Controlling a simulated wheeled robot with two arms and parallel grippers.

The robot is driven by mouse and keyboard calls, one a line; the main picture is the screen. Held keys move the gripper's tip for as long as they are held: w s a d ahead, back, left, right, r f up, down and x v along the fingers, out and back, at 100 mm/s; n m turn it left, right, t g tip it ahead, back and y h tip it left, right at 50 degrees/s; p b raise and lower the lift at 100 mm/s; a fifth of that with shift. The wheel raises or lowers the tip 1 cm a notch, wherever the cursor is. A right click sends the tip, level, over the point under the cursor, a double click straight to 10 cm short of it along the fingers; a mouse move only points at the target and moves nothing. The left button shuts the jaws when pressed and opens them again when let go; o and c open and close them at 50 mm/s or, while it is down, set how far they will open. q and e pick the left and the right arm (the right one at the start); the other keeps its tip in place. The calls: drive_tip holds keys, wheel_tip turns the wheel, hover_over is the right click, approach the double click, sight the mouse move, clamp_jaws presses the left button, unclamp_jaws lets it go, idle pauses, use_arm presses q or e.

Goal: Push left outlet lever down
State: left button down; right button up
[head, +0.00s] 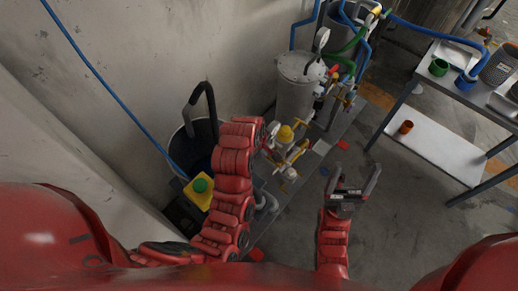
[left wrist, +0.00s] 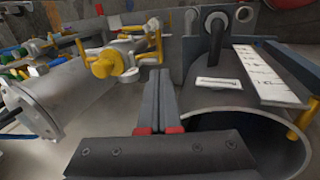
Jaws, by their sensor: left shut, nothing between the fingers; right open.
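Yellow valve parts and levers (head: 286,134) sit on the pipework below the grey vessel (head: 294,98) in the head view. In the left wrist view a yellow lever (left wrist: 155,42) stands beside a yellow knob (left wrist: 104,63) on a metal valve body. I cannot tell for sure which lever is the left outlet one. My left gripper (left wrist: 164,76) is shut and empty, its fingertips appearing just below the yellow lever in the picture; contact cannot be told. In the head view its fingers are hidden by my red arm. My right gripper (head: 356,169) is open and empty above the floor.
A dark bin (head: 183,137) with a black handle and a yellow container (head: 198,194) stand by the wall. A grey cylinder (left wrist: 275,145) opens at right in the wrist view. A table (head: 437,143) stands right; the floor between is mostly clear.

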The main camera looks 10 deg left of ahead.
sight(273, 162)
use_arm(q)
drive_tip(key=p+x, duration=0.2)
drive_tip(key=x, duration=1.2)
drive_tip(key=shift+d, duration=0.3)
drive_tip(key=shift+s, duration=0.1)
drive_tip(key=f+t+h+b, duration=0.1)
drive_tip(key=b, duration=0.2)
drive_tip(key=shift+f+t, duration=0.4)
drive_tip(key=shift+f+b, duration=0.15)
drive_tip(key=shift+b, duration=0.15)
drive_tip(key=shift+d, duration=0.1)
